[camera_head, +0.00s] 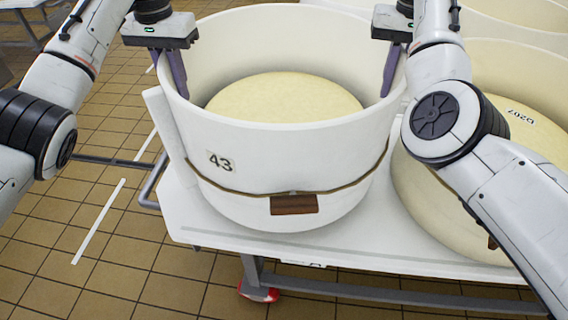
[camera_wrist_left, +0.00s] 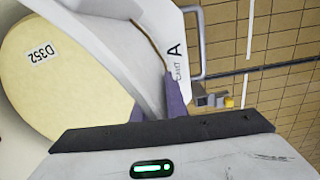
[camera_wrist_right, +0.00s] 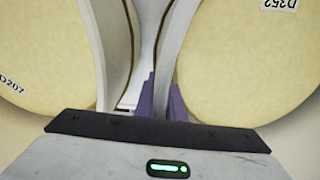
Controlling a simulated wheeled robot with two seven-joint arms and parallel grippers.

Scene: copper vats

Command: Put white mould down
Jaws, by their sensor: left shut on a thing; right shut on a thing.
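The white mould (camera_head: 290,160) is a round, open tub marked 43, with a brown band and a brown block on its front. It appears upright over the white cart top (camera_head: 210,225); I cannot tell whether its base touches it. A pale yellow cheese (camera_head: 285,97) lies inside, and its label D352 shows in the left wrist view (camera_wrist_left: 60,80). My left gripper (camera_head: 172,72) is shut on the mould's left rim. My right gripper (camera_head: 391,70) is shut on its right rim. The fingertips are partly hidden by the wall.
Another pale tub (camera_head: 430,205) with a cheese labelled D207 (camera_head: 515,125) stands close at the right, partly behind my right arm. More pale tubs (camera_head: 500,30) stand behind. The cart has a grey rail (camera_head: 148,185) at left and a red-and-white wheel (camera_head: 258,292). Tiled floor lies left.

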